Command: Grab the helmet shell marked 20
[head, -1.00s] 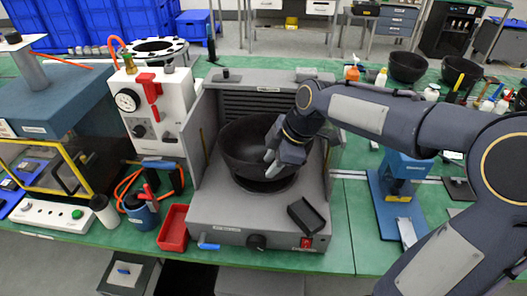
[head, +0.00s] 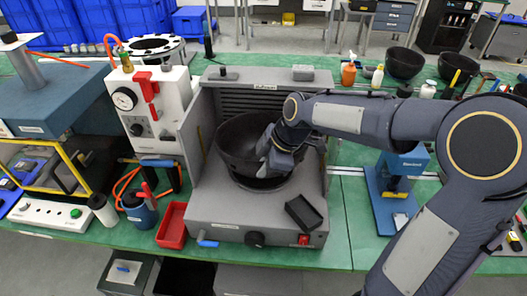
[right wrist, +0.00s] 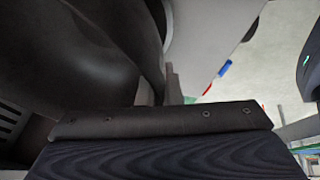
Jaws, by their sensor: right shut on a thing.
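A black bowl-shaped helmet shell (head: 238,140) is in the grey open-fronted machine (head: 265,218) at the middle of the bench, tilted above a dark round base. No number can be read on it. My right gripper (head: 268,160) is at the shell's right side, shut on its rim; the fingertips are partly hidden by the shell and wrist. In the right wrist view the dark shell (right wrist: 70,50) fills the upper left, close to the gripper. Two more black bowl-shaped shells, one at the back (head: 404,63) and one farther right (head: 458,72), stand on the bench. My left gripper is not in view.
A white gauge unit (head: 150,110) and the machine's grey side walls stand close on the left. A red tray (head: 172,226) and a small black tray (head: 304,212) are near the front. A blue press (head: 398,185) stands right.

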